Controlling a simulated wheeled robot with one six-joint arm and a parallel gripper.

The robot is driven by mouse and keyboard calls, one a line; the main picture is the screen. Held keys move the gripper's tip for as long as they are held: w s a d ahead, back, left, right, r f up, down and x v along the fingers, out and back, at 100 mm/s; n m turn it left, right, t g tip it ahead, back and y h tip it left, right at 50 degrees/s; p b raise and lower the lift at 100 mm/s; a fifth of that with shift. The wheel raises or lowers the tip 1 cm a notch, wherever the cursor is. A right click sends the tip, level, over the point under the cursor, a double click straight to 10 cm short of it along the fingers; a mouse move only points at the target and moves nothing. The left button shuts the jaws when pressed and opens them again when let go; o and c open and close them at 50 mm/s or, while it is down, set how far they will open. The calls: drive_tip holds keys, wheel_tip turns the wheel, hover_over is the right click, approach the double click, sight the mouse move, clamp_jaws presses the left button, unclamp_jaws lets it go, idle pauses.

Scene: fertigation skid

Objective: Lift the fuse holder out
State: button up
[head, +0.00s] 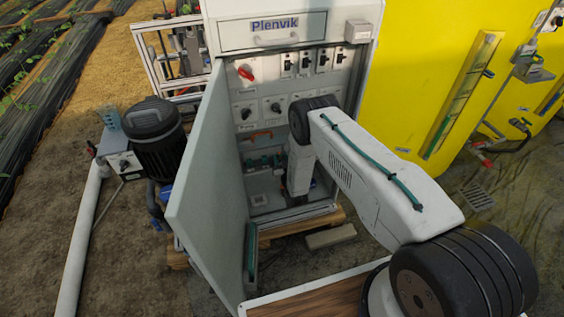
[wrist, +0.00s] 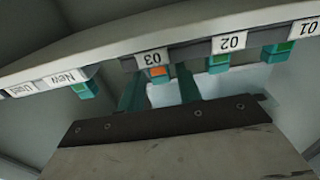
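In the wrist view, a teal fuse holder with an orange face (wrist: 158,73) sits under the label 03 on a pale rail. My gripper (wrist: 160,90) reaches toward it with two teal fingers apart, one on each side of the holder. I see no clear contact between the fingers and the holder. Fuse holders with green faces sit under the label 02 (wrist: 218,63) and the label 01 (wrist: 277,52). In the head view, my arm reaches into the open cabinet and my fingertips are hidden.
Another teal holder (wrist: 87,88) sits near the labels New and Used. In the head view, the open cabinet door (head: 205,190) stands left of my arm, and a panel of switches (head: 275,105) lies behind it. A yellow tank (head: 440,80) is at the right.

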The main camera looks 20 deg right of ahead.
drive_tip(key=shift+c, duration=0.3)
clamp_jaws()
drive_tip(key=shift+r, duration=1.2)
drive_tip(key=s, duration=0.7)
